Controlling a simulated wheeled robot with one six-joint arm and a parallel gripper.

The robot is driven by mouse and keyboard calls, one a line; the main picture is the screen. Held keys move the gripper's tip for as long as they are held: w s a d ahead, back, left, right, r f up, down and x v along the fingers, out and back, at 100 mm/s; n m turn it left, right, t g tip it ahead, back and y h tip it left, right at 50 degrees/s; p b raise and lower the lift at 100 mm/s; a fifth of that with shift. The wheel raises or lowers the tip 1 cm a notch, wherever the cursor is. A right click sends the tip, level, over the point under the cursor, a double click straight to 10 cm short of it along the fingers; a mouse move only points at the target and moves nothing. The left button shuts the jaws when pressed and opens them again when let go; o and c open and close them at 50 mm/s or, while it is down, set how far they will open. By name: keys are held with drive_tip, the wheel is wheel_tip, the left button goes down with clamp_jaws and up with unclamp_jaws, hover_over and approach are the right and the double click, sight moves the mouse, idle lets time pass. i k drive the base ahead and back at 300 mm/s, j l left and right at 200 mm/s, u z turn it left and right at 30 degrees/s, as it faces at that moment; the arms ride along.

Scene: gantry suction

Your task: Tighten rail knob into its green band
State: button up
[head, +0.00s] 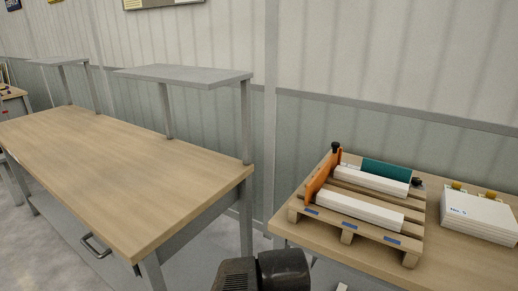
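Two black knobs show on the pallet rig at the right in the head view. One black knob (336,146) stands on top of the upright orange plate (322,178). The other black knob (416,182) is at the right end of the rig, near the teal-green panel (386,169). I cannot tell which one is the rail knob. A separate green band on a knob is too small to make out. Dark parts of my own arm show at the bottom centre, well apart from the rig. My gripper's fingers are not in view.
A wooden pallet (347,237) carrying white bars (354,208) stands on the right table (455,268). A white box (478,216) with yellow-topped parts is at its right. A bare long workbench (120,180) with a raised grey shelf (185,76) is at left. A gap separates the tables.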

sight(415, 181)
drive_tip(key=z, duration=1.55)
